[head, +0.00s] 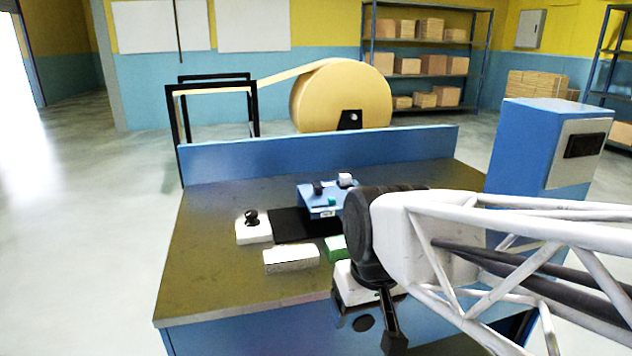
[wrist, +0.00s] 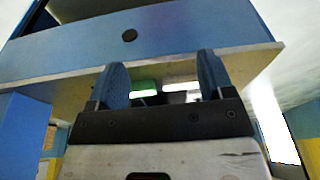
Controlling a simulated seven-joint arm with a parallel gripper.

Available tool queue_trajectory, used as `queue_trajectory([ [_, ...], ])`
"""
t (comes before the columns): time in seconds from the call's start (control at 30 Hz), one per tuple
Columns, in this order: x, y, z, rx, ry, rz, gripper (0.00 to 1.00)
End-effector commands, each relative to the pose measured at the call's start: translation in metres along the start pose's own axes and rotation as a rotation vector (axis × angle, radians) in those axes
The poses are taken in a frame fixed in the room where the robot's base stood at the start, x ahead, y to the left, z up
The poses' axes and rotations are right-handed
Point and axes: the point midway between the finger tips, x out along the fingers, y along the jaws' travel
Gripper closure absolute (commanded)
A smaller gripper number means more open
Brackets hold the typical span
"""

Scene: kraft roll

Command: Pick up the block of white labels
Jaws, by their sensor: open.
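The block of white labels (head: 291,260) lies flat near the front of the dark worktop in the head view. A green block (head: 335,248) lies to its right, partly hidden by my arm. In the wrist view a white patch (wrist: 182,90), seemingly the label block, shows between the fingers beside the green block (wrist: 146,89). The wrist view of my gripper (wrist: 162,64) also shows the table's blue front.
A white base with a black knob (head: 253,229) stands behind the white block. A black mat (head: 290,225) and a blue device (head: 318,200) lie farther back. A blue cabinet (head: 535,150) stands right. The left worktop is clear. A kraft roll (head: 342,95) stands behind the table.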

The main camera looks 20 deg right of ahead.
Motion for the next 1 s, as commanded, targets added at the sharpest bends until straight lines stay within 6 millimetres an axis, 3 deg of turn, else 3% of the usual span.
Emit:
queue_trajectory([
  [0.5,-0.013,0.010,-0.124,-0.178,-0.053,-0.196,0.25],
  [1.0,-0.004,0.042,-0.254,-0.366,0.002,-0.413,0.25],
])
